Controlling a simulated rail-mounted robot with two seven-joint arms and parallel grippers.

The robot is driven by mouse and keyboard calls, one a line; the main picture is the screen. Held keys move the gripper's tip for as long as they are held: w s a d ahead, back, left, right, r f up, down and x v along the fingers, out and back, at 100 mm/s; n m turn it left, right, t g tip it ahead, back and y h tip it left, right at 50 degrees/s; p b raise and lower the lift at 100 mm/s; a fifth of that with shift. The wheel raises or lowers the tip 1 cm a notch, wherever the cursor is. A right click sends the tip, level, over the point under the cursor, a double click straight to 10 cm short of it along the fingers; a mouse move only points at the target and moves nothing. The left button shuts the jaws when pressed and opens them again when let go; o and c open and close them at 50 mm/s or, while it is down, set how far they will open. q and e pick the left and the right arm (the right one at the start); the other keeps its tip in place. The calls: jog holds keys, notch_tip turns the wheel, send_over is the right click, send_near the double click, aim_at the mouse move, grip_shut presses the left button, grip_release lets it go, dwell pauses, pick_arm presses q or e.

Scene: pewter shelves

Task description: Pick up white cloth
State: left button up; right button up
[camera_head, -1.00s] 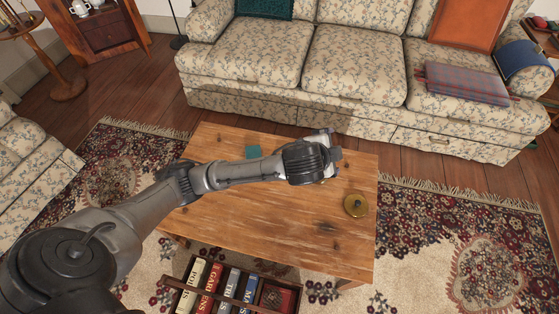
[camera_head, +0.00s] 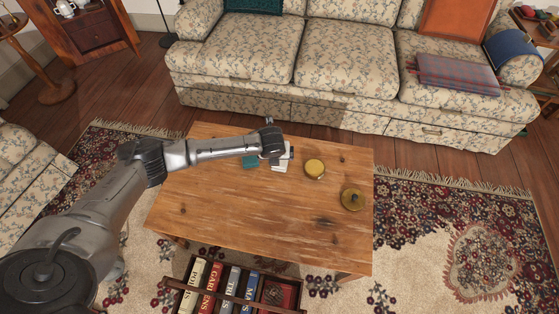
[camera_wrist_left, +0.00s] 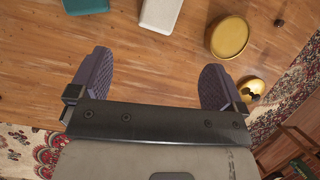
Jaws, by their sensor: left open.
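In the head view a white flat piece (camera_head: 286,158), perhaps the white cloth, lies on the wooden table (camera_head: 240,215), partly hidden by my left gripper (camera_head: 272,146). In the left wrist view a pale, round-cornered piece (camera_wrist_left: 160,14) lies at the top edge, cut off by the frame. My left gripper (camera_wrist_left: 155,78) is open, with two purple ridged fingers spread wide and nothing between them but table. The pale piece is beyond the fingertips and apart from them. My right gripper is not in view.
A teal item (camera_head: 249,162) lies left of the white piece. A yellow round tin (camera_head: 315,168) and a brass round object (camera_head: 352,199) stand to its right. A flowered sofa (camera_head: 345,65) stands behind the table. Books (camera_head: 228,290) sit in a case in front. The table's front half is bare.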

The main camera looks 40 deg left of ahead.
pick_arm(q)
jog(key=f+b, duration=0.1)
jog(key=f, duration=0.1)
jog(key=w+f+m+b, duration=0.1)
jog(key=f+b, duration=0.1)
jog(key=w+a+f+m+b, duration=0.1)
jog(key=f, duration=0.2)
jog(key=shift+w+a, duration=0.1)
jog(key=shift+w, duration=0.1)
jog(key=shift+w+a+f+b, duration=0.15)
jog(key=shift+w+f+b, duration=0.1)
jog(key=shift+f+b, duration=0.2)
jog(key=b+x, duration=0.4)
jog(key=x, duration=0.1)
jog(key=shift+f, duration=0.2)
jog(key=shift+c, duration=0.4)
jog(key=c, duration=0.9)
